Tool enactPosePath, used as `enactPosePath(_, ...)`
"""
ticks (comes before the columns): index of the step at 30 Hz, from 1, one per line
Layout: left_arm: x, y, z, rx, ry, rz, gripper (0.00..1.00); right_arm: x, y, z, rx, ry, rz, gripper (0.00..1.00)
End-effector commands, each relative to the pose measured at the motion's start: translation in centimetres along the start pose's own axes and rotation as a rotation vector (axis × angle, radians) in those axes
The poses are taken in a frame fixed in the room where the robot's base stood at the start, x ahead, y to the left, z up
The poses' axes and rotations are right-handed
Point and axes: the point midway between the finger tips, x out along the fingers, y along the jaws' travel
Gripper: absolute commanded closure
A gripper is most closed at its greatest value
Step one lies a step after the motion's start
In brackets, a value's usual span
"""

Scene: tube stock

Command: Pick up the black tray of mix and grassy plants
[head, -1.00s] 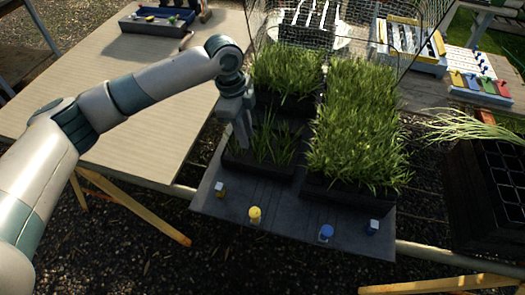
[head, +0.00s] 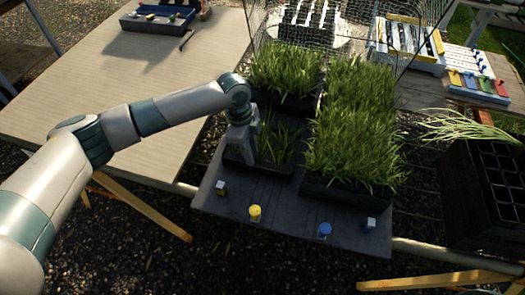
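A small black tray (head: 272,171) with dark mix and thin, sparse grassy plants (head: 281,143) sits on the dark board of the stand, at its near left part. My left gripper (head: 243,158) points down at the tray's left side. It overlaps the tray's left rim in the head view. Its fingertips are small and dark here, so I cannot tell whether they are apart or touch the rim. My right gripper is not in view.
Dense grass trays (head: 352,150) stand right of and behind the small tray. A wire mesh cage (head: 345,25) rises behind. Yellow (head: 254,212) and blue (head: 324,230) knobs line the board's front. The pale table (head: 120,85) is mostly clear.

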Motion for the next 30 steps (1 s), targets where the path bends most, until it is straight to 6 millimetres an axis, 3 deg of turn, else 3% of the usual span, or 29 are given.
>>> enactPosePath(8, 2.6, 0.0, -0.2, -0.001, -0.002, 0.003, 0.76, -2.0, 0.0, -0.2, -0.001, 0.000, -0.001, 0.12)
enactPosePath(15, 4.9, 0.0, -0.1, -0.002, 0.000, 0.002, 0.76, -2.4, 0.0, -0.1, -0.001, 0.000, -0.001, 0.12)
enactPosePath(29, 5.0, 0.0, -0.1, -0.001, 0.000, 0.001, 0.76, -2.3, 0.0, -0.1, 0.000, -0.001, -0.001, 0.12)
enactPosePath(30, 5.0, 0.0, -0.1, -0.001, 0.000, 0.001, 0.83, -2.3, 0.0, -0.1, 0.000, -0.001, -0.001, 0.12)
